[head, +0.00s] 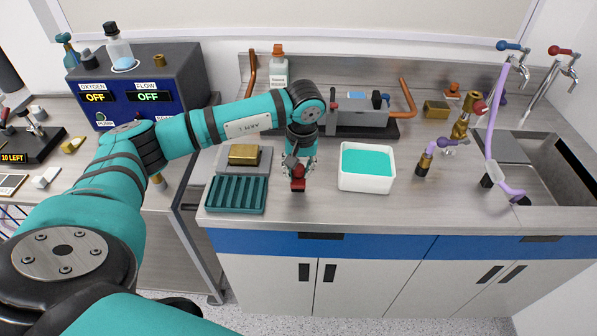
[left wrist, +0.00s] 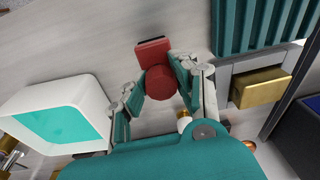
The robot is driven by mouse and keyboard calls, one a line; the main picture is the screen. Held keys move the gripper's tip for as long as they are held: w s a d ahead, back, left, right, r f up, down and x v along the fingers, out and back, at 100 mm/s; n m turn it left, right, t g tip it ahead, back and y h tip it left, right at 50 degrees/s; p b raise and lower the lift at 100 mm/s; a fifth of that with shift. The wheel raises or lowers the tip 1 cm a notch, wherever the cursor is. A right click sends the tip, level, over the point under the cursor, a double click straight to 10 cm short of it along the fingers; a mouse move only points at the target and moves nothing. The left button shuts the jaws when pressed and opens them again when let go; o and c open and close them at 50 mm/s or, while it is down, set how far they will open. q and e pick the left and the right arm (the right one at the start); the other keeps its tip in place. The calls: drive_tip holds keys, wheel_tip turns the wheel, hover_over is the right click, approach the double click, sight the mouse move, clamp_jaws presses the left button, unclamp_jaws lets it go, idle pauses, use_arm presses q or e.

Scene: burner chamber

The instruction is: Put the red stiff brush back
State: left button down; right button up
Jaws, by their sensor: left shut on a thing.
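The red stiff brush (head: 298,184) is in my left gripper (head: 299,168), over the counter between the teal slotted tray and the white tub. In the left wrist view the brush shows as a red round handle (left wrist: 160,83) with a red block (left wrist: 152,51) and a dark edge beyond it. The fingers of my left gripper (left wrist: 160,88) are closed on both sides of the round handle. I cannot tell whether the brush touches the counter. My right gripper is not in view.
The teal slotted tray (head: 236,207) lies left of the brush, in front of a brass block (head: 244,154) on a grey plate. A white tub (head: 366,183) with teal liquid stands to the right. Further right are a brass burner (head: 463,116) and a sink (head: 545,170).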

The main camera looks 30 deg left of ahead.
use_arm(q)
wheel_tip(320, 180, down, 2)
drive_tip(key=shift+s+p, duration=0.1)
drive_tip(key=shift+p, duration=0.25)
drive_tip(key=shift+f, duration=0.15)
drive_tip(key=shift+f+b, duration=0.15)
drive_tip(key=shift+b, duration=0.15)
drive_tip(key=c, duration=1)
unclamp_jaws()
drive_tip(key=shift+c, duration=0.2)
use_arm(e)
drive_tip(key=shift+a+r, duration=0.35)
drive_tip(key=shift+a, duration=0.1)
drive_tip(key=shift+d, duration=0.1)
